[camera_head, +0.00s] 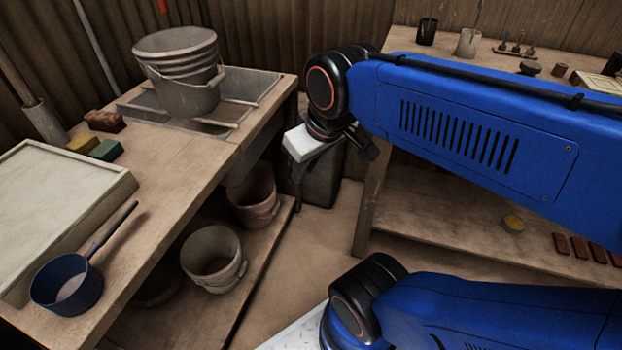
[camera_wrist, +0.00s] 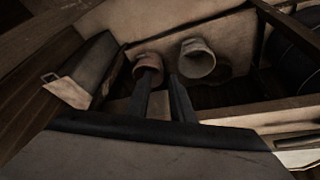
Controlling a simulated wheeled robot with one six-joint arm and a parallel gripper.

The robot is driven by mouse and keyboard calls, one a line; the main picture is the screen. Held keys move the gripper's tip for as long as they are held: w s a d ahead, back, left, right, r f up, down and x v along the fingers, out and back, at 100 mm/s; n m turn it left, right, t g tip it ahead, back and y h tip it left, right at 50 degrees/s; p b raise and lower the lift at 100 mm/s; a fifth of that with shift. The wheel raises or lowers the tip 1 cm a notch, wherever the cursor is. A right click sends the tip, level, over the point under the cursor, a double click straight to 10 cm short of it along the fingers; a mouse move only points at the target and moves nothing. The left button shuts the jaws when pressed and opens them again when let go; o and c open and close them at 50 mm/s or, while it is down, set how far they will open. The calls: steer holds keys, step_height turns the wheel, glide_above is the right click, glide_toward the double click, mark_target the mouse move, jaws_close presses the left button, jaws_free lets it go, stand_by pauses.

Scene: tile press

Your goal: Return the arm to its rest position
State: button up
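My blue arm is bent, with one link above and another low at the right.
A bucket (camera_head: 180,72) stands in a grey basin (camera_head: 248,82) on the left bench. A blue pan (camera_head: 66,287) and a pale board (camera_head: 60,205) lie nearer. Lower buckets (camera_head: 213,258) sit below. A second bench (camera_head: 480,215) stands behind my arm. Open floor lies between the benches.

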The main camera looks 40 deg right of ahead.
steer(key=shift+s+d+f+m, duration=0.1)
steer(key=shift+s+f+m, duration=0.2)
steer(key=shift+s+f, duration=0.25)
steer(key=shift+s+f+m, duration=0.3)
steer(key=shift+f, duration=0.35)
